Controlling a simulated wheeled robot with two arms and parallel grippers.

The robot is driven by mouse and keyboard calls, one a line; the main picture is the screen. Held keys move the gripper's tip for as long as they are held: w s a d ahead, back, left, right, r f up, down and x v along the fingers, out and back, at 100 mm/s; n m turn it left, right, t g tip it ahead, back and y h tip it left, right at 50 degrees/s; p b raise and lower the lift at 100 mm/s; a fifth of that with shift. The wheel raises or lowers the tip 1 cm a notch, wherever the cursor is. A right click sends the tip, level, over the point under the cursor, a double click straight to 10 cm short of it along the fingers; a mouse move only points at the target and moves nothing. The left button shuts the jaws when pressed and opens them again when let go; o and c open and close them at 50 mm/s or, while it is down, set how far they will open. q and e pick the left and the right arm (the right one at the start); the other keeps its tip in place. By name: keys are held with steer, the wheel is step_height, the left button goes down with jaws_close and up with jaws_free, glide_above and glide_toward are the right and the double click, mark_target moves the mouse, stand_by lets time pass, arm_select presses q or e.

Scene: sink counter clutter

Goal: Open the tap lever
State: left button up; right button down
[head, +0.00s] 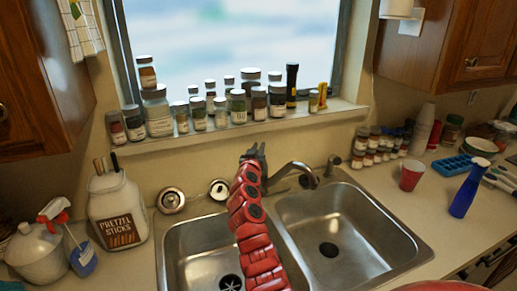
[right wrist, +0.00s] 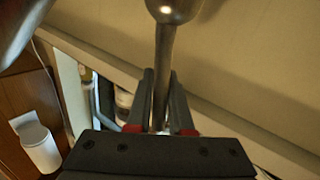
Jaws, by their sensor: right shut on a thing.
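The metal faucet spout (head: 290,169) arches over the double sink, with its base hidden behind my red right arm. My right gripper (head: 256,150) is up at the back of the sink, beside the spout, under the window sill. In the right wrist view, my right gripper (right wrist: 161,84) is shut around a slim metal rod, the tap lever (right wrist: 163,55). The lever runs between the two dark fingers and widens to a rounded metal end at the top of the picture. In the head view the lever is hidden by the gripper. My left gripper is not in view.
Jars line the window sill (head: 330,108) just behind the gripper. A pretzel jar (head: 120,208) and a spray bottle (head: 82,258) stand left. A red cup (head: 411,175) and a blue bottle (head: 467,190) stand right. Both sink basins (head: 345,225) look empty.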

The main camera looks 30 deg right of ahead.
stand_by(0.3)
steer(key=g+y+p, duration=0.1)
steer(key=p, duration=0.1)
steer(key=d+r+p, duration=0.1)
steer(key=p, duration=0.2)
steer(key=shift+w+d+r+g+y, duration=0.15)
steer(key=shift+w+r+g+y, duration=0.1)
steer(key=shift+w+g+y, duration=0.15)
steer(key=shift+w+d+f+g+y, duration=0.2)
steer(key=shift+d+f+g+y, duration=0.1)
steer(key=shift+f, duration=0.2)
steer(key=shift+w+d+f+m+g+y+b, duration=0.2)
steer(key=shift+w+m+g+y+b, duration=0.1)
steer(key=shift+g+y+b, duration=0.25)
steer(key=shift+s, duration=0.1)
steer(key=c, duration=0.8)
jaws_free()
